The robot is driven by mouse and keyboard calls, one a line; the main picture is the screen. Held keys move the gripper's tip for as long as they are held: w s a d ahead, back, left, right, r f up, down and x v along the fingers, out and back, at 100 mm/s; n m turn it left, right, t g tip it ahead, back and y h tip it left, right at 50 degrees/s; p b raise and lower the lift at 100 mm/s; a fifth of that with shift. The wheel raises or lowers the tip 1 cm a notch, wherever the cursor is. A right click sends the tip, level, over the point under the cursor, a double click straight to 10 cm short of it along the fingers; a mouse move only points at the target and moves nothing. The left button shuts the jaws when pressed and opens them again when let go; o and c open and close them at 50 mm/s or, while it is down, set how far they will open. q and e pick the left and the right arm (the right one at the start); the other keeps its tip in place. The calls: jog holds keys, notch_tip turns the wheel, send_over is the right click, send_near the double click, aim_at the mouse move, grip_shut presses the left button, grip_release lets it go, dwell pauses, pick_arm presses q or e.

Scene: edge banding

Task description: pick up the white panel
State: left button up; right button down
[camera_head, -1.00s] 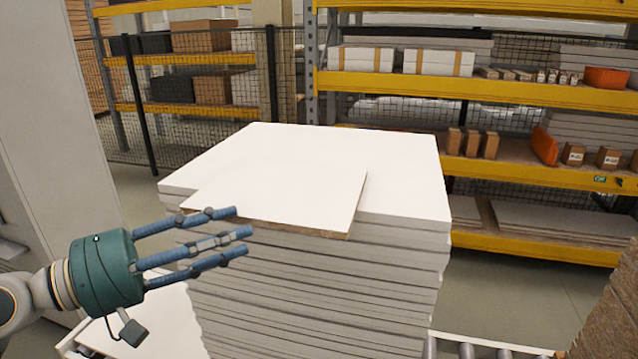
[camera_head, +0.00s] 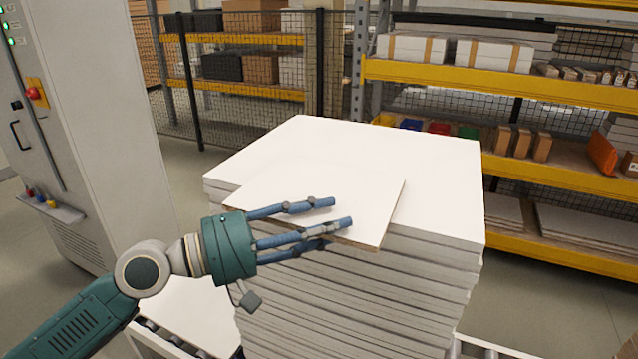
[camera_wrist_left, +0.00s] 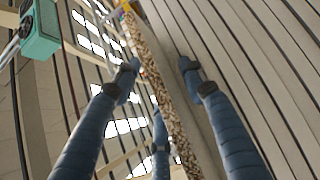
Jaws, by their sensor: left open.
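The white panel (camera_head: 345,185) is a thin, smaller sheet with a brown front edge. It lies flat on top of a tall stack of larger white boards (camera_head: 440,170), near the front left. My left gripper (camera_head: 338,220) is open, its blue fingers overlapping the panel's front edge in the head view. In the left wrist view the panel's speckled edge (camera_wrist_left: 158,75) runs between the spread fingers of the left gripper (camera_wrist_left: 158,82). I see no firm grip; contact cannot be told. My right gripper is not in view.
A grey machine cabinet (camera_head: 95,110) with a red button stands at the left. A wire mesh fence (camera_head: 270,100) and yellow-beamed shelves (camera_head: 480,85) with boxes stand behind the stack. Rollers (camera_head: 165,335) show below the stack at the front.

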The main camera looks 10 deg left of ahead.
aim_at(343, 216)
pick_arm(q)
jog(key=x, duration=0.1)
jog(key=p+x, duration=0.1)
jog(key=shift+w+d+r, duration=0.2)
jog(key=shift+d+r, duration=0.05)
jog(key=shift+w+d+f, duration=0.2)
jog(key=shift+d, duration=0.15)
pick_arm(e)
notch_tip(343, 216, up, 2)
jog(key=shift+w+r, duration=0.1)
pick_arm(q)
jog(key=shift+c, duration=0.3)
jog(key=shift+a, duration=0.1)
grip_shut()
jog(key=shift+r, duration=0.1)
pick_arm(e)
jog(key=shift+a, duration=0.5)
pick_arm(q)
jog(key=shift+r, duration=0.1)
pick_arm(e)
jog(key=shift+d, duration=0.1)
